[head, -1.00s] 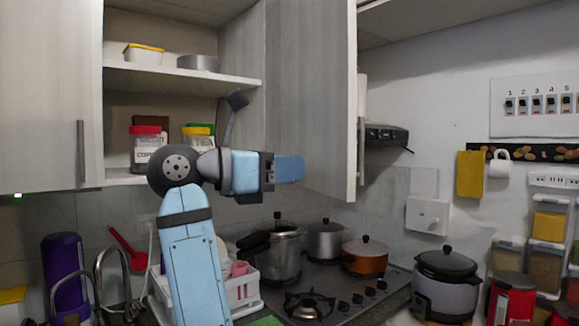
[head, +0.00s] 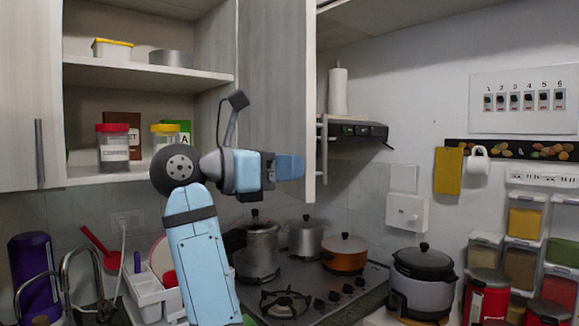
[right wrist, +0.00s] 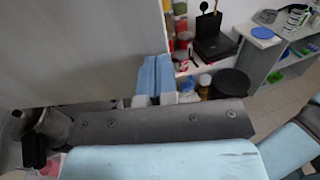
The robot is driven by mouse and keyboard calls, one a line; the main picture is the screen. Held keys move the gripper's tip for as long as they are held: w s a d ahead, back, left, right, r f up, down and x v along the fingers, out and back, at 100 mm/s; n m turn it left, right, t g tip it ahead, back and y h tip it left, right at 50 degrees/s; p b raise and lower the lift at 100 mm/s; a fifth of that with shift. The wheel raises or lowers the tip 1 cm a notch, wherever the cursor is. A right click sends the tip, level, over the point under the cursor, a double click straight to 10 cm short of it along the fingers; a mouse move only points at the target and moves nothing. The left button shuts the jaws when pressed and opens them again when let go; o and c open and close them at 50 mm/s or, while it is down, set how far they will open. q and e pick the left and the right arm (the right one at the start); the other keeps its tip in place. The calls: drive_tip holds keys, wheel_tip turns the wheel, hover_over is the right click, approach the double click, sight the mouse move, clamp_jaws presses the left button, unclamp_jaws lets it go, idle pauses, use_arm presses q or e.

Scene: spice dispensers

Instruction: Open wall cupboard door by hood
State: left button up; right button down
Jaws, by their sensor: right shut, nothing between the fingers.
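The wall cupboard door (head: 275,75) by the hood (head: 357,132) stands open. I see a broad pale face of it, with its bar handle (head: 323,150) past the right edge. My right gripper (head: 300,167) is shut and empty. In the head view it overlaps the lower part of the door face; contact cannot be told. In the right wrist view the door (right wrist: 75,50) fills the upper left, and my blue fingers (right wrist: 154,75) lie together near its edge. My left gripper is in no view.
Open shelves (head: 145,72) hold jars and tins. A second door (head: 20,100) is at the left. Below stand a hob (head: 300,290) with pots, a dish rack (head: 152,295) and a rice cooker (head: 423,275). A paper roll (head: 338,92) stands on the hood.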

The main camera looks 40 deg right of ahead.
use_arm(q)
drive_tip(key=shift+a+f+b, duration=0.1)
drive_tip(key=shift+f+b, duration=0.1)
drive_tip(key=shift+b, duration=0.4)
use_arm(e)
drive_tip(key=x, duration=1.1)
drive_tip(key=shift+w, duration=0.15)
drive_tip(key=shift+d, duration=0.1)
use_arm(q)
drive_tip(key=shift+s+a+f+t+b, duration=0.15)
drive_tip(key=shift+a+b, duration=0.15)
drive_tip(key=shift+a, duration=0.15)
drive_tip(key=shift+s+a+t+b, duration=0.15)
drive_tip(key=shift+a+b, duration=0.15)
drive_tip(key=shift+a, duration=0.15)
use_arm(e)
drive_tip(key=s+a, duration=0.1)
drive_tip(key=a, duration=1.2)
drive_tip(key=shift+s+a, duration=0.3)
drive_tip(key=shift+a, duration=0.1)
